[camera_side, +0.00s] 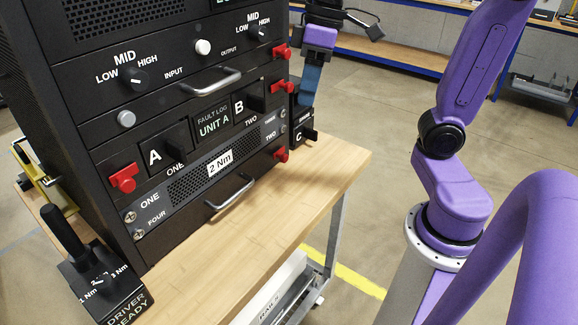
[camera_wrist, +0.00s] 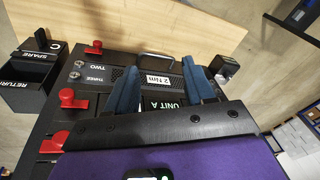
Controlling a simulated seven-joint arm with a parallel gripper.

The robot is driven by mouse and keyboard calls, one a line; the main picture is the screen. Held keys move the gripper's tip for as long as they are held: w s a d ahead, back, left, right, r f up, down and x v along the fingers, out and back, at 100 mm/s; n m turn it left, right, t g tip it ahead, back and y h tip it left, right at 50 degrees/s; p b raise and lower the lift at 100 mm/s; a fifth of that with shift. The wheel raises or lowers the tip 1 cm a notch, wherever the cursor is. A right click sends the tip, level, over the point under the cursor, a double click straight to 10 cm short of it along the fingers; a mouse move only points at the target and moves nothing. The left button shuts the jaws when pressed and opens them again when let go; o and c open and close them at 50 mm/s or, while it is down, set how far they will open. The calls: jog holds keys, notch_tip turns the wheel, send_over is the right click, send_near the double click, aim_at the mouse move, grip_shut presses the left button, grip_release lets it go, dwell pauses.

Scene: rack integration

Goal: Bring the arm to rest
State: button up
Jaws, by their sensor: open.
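My gripper (camera_wrist: 161,70) is open in the wrist view, its two blue fingers apart with nothing between them. Its fingers overlap the rack's front, around the "2 Nm" label in the picture. In the side view, my gripper (camera_side: 308,92) shows at the rack's right edge, fingers down, partly hidden. My purple arm (camera_side: 478,60) stands at the right, and its upper part leaves the frame. The black rack (camera_side: 195,92) stands on the wooden table (camera_side: 290,205); the wrist view shows its front panel (camera_wrist: 112,88). I cannot tell the gripper's exact distance from the rack.
A driver (camera_side: 66,235) stands in a black "DRIVER READY" holder (camera_side: 108,290) at the front left. Red latches (camera_side: 124,178) and handles (camera_side: 230,194) stick out from the rack. Black "SPARE" and "RETURN" bins (camera_wrist: 28,85) sit beside it. The tabletop before the rack is clear.

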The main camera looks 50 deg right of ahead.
jog(key=s+a+f+n+h, duration=0.1)
jog(key=s+f+n+h, duration=0.1)
jog(key=s+f+n, duration=0.5)
jog(key=s+f, duration=0.6)
jog(key=s, duration=0.1)
jog(key=shift+a+f+g, duration=0.15)
jog(key=shift+f+g, duration=0.15)
jog(key=shift+g, duration=0.1)
jog(key=shift+s, duration=0.1)
